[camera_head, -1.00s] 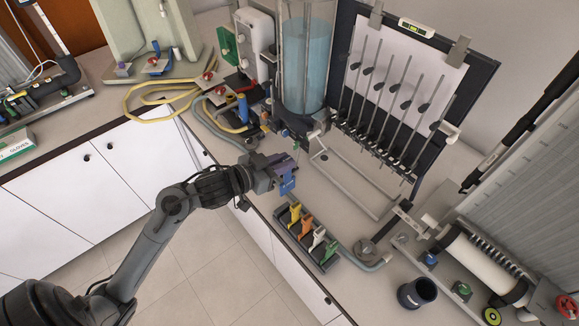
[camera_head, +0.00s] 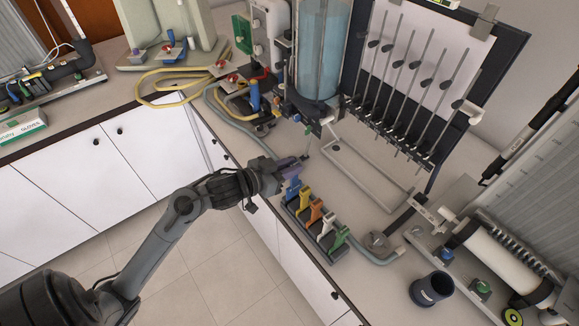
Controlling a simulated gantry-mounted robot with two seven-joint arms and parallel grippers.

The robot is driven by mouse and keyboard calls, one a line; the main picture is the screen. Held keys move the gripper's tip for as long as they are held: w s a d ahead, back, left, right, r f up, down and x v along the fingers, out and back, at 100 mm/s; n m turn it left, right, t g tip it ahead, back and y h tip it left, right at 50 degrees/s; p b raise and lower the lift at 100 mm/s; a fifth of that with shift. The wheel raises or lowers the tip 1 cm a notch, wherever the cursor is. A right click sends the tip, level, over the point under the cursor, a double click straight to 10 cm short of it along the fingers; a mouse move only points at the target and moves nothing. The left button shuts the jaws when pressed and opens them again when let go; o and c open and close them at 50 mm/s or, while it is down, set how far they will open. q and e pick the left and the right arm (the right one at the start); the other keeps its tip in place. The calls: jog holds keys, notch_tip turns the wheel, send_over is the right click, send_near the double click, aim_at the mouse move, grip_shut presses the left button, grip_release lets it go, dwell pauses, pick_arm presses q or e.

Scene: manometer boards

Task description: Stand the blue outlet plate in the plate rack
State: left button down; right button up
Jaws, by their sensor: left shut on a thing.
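The blue outlet plate (camera_head: 292,187) is in the jaws of my left gripper (camera_head: 287,168), which is shut on it. The plate hangs upright at the far left end of the dark plate rack (camera_head: 333,258), beside the yellow plate (camera_head: 303,199). Its lower edge is at the rack's end; I cannot tell whether it is in a slot or just above. Orange (camera_head: 315,212), white (camera_head: 327,223) and green (camera_head: 340,238) plates stand in a row in the rack. My right gripper is not in view.
The manometer board (camera_head: 440,75) and clear water cylinder (camera_head: 320,50) stand behind the rack. A grey hose (camera_head: 383,258) lies at its right, with a dark cup (camera_head: 430,289) further right. The bench edge runs close in front.

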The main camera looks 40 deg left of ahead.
pick_arm(q)
jog(key=shift+p, duration=0.45)
dwell(0.6)
jog(key=shift+p, duration=0.4)
dwell(0.4)
jog(key=shift+f, duration=0.4)
dwell(0.3)
jog(key=shift+f+b, duration=0.45)
jog(key=shift+f, duration=0.2)
jog(key=shift+p, duration=0.45)
dwell(0.6)
